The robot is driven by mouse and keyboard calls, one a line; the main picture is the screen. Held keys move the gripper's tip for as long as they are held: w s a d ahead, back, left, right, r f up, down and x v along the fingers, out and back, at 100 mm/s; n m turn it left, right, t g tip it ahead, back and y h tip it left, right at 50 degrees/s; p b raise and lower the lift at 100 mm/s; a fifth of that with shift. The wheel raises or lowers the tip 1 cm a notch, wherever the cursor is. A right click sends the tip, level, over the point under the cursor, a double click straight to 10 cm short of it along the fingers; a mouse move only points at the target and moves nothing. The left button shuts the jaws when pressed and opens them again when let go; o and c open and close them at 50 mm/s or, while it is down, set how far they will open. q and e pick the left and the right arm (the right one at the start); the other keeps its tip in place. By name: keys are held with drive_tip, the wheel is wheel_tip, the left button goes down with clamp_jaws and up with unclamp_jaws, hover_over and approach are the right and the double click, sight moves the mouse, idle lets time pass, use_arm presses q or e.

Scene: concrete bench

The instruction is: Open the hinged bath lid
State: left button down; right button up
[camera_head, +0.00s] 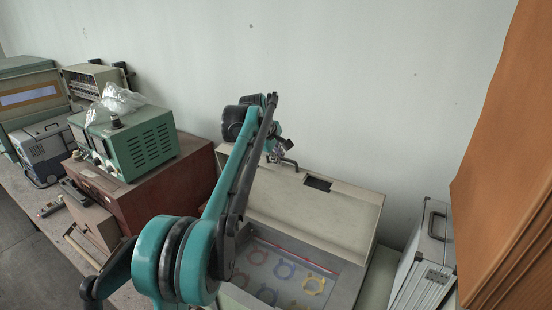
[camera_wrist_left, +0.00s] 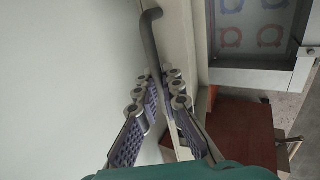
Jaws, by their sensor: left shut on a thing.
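The bath is a beige box whose grey-rimmed opening (camera_head: 342,283) shows at the lower middle of the head view, with coloured ring shapes inside. The beige lid (camera_head: 315,216) is raised at the back of the opening; its exact angle is hard to tell. A dark bar handle (camera_wrist_left: 152,38) sticks out from the lid. My left gripper (camera_head: 277,150) is at the lid's upper edge, partly hidden by its own arm. In the left wrist view its fingers (camera_wrist_left: 160,100) are shut on the handle. My right gripper is in neither view.
A green instrument (camera_head: 150,145) with crumpled clear plastic on it stands on a red-brown box (camera_head: 190,185) to the left. A silver case (camera_head: 425,262) stands right of the bath, near an orange-brown panel (camera_head: 510,160). A pale wall rises close behind.

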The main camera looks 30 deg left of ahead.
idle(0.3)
use_arm(q)
drive_tip(key=c, duration=1.8)
unclamp_jaws()
drive_tip(key=shift+o, duration=0.8)
drive_tip(key=shift+w, duration=0.15)
drive_tip(key=v, duration=1.2)
drive_tip(key=shift+d, duration=0.1)
